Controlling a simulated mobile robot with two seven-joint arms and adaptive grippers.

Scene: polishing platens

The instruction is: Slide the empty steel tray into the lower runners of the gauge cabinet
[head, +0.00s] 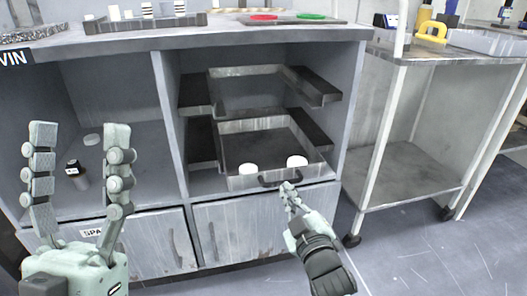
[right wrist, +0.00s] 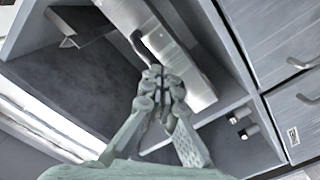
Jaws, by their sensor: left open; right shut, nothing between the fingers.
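A steel tray (head: 240,183) with a dark front handle (head: 268,181) sits low in the right bay of the gauge cabinet (head: 260,35). Two white round pieces (head: 248,169) show just inside its front wall. Dark runners (head: 203,143) flank it; whether its edges rest on them is unclear. My right gripper (head: 287,186) is shut and empty at the handle's right end; contact is unclear. In the right wrist view its closed fingers (right wrist: 160,76) are beside the handle (right wrist: 139,44) and tray front (right wrist: 198,92). My left gripper (head: 80,126) is open and empty before the left bay.
Upper runners (head: 318,92) and a steel band (head: 240,72) stand above the tray. Drawers (head: 250,228) lie below. A wheeled cart (head: 410,170) stands right of the cabinet.

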